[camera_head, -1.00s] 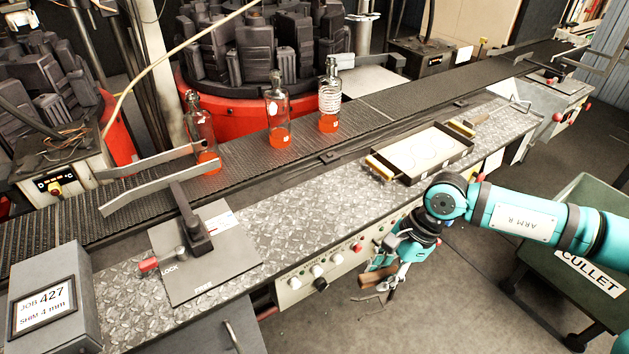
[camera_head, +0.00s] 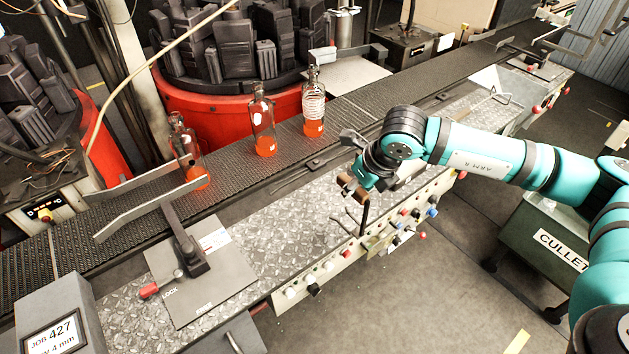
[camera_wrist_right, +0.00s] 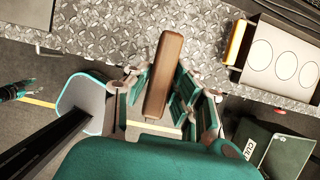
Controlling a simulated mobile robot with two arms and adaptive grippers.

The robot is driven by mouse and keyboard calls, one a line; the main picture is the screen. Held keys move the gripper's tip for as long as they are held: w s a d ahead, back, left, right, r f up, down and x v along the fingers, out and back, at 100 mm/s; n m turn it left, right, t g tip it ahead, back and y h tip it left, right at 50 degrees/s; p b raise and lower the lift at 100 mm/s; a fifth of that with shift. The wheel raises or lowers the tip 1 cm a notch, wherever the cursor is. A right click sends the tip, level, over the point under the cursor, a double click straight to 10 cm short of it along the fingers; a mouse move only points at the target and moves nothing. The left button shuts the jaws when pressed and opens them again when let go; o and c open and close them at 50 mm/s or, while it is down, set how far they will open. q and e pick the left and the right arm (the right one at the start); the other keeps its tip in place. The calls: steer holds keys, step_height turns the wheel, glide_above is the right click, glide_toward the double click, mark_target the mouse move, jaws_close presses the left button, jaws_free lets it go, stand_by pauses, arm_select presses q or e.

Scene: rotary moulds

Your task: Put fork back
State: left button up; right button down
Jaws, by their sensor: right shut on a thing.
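My right gripper (camera_head: 355,188) is shut on the brown wooden handle of the fork (camera_head: 346,183) above the front edge of the metal ledge. Thin dark parts show just below the handle, and I cannot make out their shape well. In the right wrist view the handle (camera_wrist_right: 165,76) stands between the two fingers (camera_wrist_right: 163,95); the rest of the fork is hidden. A shallow tray with oval outlines on a pale panel (camera_wrist_right: 262,78) lies to the right there. My arm hides most of it in the head view. A small teal part, possibly my left gripper (camera_wrist_right: 14,90), shows at the left.
Three bottles with orange bottoms (camera_head: 264,122) stand on the conveyor (camera_head: 235,165). A hinged lever on a LOCK plate (camera_head: 192,255) and a JOB 427 box (camera_head: 45,325) are at the left. Knobs line the ledge front. A green cullet bin (camera_head: 540,250) stands right.

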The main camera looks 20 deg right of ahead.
steer(key=w+a+f+p, duration=0.4)
steer(key=w+a+p, duration=0.2)
steer(key=w, duration=0.2)
steer(key=shift+w+a+f, duration=0.15)
steer(key=shift+w+f, duration=0.05)
steer(key=shift+f, duration=0.15)
steer(key=c, duration=1.6)
jaws_free()
steer(key=shift+f, duration=0.1)
steer(key=o, duration=0.4)
steer(key=shift+o, duration=0.3)
